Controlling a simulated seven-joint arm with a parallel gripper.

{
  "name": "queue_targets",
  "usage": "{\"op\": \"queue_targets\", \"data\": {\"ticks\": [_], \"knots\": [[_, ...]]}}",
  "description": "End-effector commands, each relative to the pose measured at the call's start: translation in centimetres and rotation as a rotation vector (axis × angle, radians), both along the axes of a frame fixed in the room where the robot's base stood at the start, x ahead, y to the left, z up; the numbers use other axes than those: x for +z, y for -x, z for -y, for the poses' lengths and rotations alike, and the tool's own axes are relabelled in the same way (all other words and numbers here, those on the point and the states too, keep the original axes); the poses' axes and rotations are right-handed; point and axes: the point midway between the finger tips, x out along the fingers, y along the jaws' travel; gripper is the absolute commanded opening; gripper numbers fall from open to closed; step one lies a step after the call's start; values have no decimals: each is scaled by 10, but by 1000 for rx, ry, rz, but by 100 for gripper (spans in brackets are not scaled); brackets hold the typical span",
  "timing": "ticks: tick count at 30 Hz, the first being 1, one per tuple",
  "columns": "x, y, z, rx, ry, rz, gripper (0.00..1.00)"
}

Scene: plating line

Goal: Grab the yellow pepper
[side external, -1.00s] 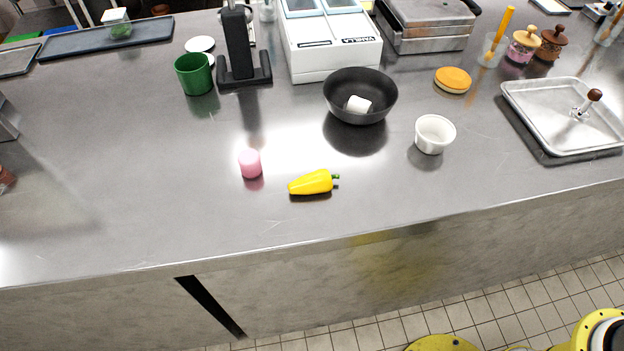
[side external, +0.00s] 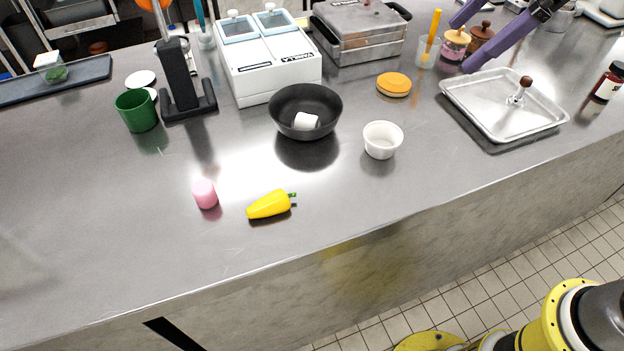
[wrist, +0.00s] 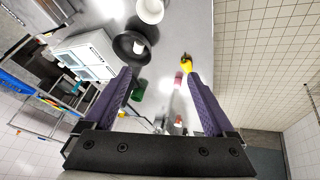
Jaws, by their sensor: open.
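The yellow pepper (side external: 269,205) lies on its side on the steel counter near the front edge, its green stem pointing right. My gripper (side external: 460,47) has purple fingers, spread apart and empty, at the upper right of the side view, above the counter and well away from the pepper. In the wrist view the pepper (wrist: 186,61) shows small, just beyond the tip of the right finger. The gripper's open fingers (wrist: 158,72) frame the counter there.
A pink cylinder (side external: 205,194) stands close left of the pepper. Behind are a black bowl (side external: 285,118) holding a white piece and a white ramekin (side external: 383,140). A metal tray (side external: 478,97) lies right. The counter around the pepper's right side is clear.

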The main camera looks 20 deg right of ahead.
Motion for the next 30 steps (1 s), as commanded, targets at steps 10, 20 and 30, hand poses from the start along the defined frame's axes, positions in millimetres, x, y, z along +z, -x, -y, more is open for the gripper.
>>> {"op": "queue_targets", "data": {"ticks": [10, 20, 30], "knots": [[-75, -74, -155, 414, 6, -100, 90], [-155, -61, -220, 521, 41, -226, 90], [-205, -56, -241, 525, 42, -227, 90]]}}
